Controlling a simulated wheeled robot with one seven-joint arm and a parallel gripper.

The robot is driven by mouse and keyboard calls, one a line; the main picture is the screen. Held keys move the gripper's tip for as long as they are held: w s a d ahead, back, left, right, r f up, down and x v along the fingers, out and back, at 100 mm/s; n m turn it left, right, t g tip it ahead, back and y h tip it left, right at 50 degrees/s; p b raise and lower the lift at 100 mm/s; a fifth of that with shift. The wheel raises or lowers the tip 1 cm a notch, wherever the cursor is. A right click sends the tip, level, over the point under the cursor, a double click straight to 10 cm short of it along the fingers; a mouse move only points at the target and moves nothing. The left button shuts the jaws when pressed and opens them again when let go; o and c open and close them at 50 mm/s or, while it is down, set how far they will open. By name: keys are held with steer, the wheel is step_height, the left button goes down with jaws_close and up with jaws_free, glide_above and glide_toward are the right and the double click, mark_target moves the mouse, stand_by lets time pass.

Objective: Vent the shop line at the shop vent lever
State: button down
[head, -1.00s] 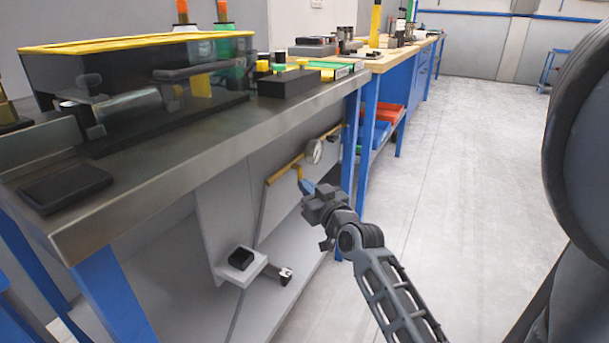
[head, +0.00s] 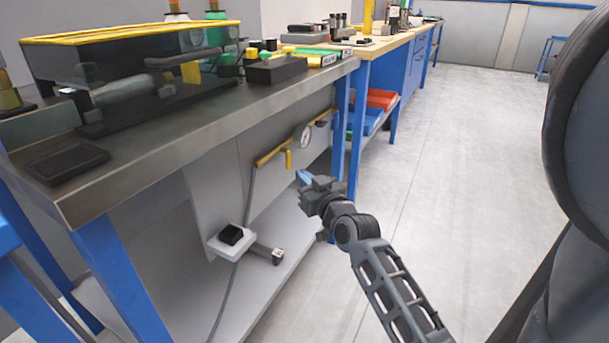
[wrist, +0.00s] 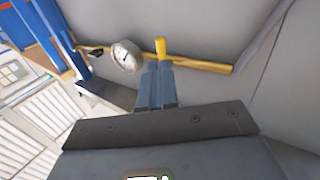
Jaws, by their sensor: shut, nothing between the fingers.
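A short yellow lever (head: 289,158) hangs down from a brass pipe (head: 268,157) on the grey panel under the metal workbench. I take it for the shop vent lever. The lever (wrist: 161,48) and pipe (wrist: 205,67) also show in the wrist view. A round white pressure gauge (head: 304,136) sits on the same pipe, beside the lever; it is in the wrist view too (wrist: 126,56). My gripper (head: 303,176) is shut and empty, its blue-grey fingertips just in front of and below the lever. In the wrist view the fingertips (wrist: 160,70) point at the lever; I cannot tell whether they touch.
The metal workbench (head: 150,135) overhangs the panel, with a blue leg (head: 340,130) beyond the gauge. A white bracket with a black block (head: 231,235) sticks out lower on the panel. The floor to the right is clear.

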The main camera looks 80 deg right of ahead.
steer(key=p+v, duration=0.1)
steer(key=v, duration=0.8)
steer(key=shift+p, duration=0.4)
steer(key=shift+a+r, duration=0.1)
steer(key=a+f+n+t+y, duration=0.2)
steer(key=a+n+y, duration=0.15)
steer(key=a, duration=0.75)
steer(key=s+a+r+n+y, duration=0.1)
steer(key=s+a+n+y, duration=0.15)
steer(key=a, duration=0.55)
steer(key=s+a+r+n+y, duration=0.1)
steer(key=s+a+y, duration=0.3)
steer(key=a, duration=0.4)
steer(key=s+a+r+n+y, duration=0.2)
steer(key=s+a+y, duration=0.1)
steer(key=a, duration=0.5)
step_height(320, 180, up, 21)
steer(key=p, duration=2.1)
steer(key=shift+r, duration=0.15)
